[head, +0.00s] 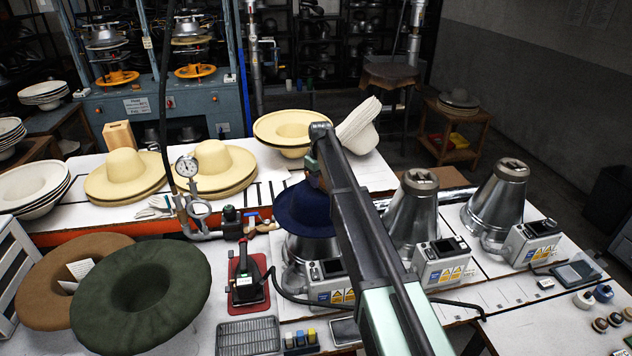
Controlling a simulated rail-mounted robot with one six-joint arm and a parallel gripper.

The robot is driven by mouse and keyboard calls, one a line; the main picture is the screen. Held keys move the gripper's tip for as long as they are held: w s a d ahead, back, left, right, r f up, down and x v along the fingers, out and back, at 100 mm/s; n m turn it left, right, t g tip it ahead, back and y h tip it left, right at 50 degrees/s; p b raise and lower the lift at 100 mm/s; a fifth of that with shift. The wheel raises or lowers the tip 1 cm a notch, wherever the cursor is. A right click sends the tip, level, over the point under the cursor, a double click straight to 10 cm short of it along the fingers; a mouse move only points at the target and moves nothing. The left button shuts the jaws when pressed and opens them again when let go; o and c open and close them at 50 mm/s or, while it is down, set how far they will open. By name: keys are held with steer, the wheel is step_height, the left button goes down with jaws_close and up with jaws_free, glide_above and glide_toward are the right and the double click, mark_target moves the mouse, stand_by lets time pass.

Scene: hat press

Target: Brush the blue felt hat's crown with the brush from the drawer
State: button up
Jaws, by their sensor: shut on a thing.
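The blue felt hat (300,212) sits on a metal cone-shaped press form near the middle of the table in the head view. Its brim shows on the left. My arm crosses in front of it and hides its right side and part of its crown. My arm's far end is above and at the crown. My gripper's fingers are hidden behind my own arm link, so its jaws and anything in them do not show. A small brownish patch shows beside the arm at the crown, too small to identify. I cannot make out the brush or the drawer.
Two more metal cones (409,218) (497,205) with control boxes stand to the right. A black iron (247,285) rests on a red mat left of the hat. Brown (45,285) and green (140,300) hats lie at the left. Cream hats (128,172) stand behind.

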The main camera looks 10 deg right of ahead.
mark_target(312, 189)
steer(key=shift+w+d, duration=0.15)
steer(key=shift+d, duration=0.15)
steer(key=shift+s+a, duration=0.5)
steer(key=shift+a, duration=0.4)
steer(key=shift+s+a, duration=0.5)
steer(key=shift+a, duration=0.4)
steer(key=shift+d, duration=0.1)
steer(key=shift+w+d, duration=0.5)
steer(key=shift+d, duration=0.35)
steer(key=shift+w+d, duration=0.5)
steer(key=shift+d, duration=0.35)
steer(key=shift+s+a, duration=0.1)
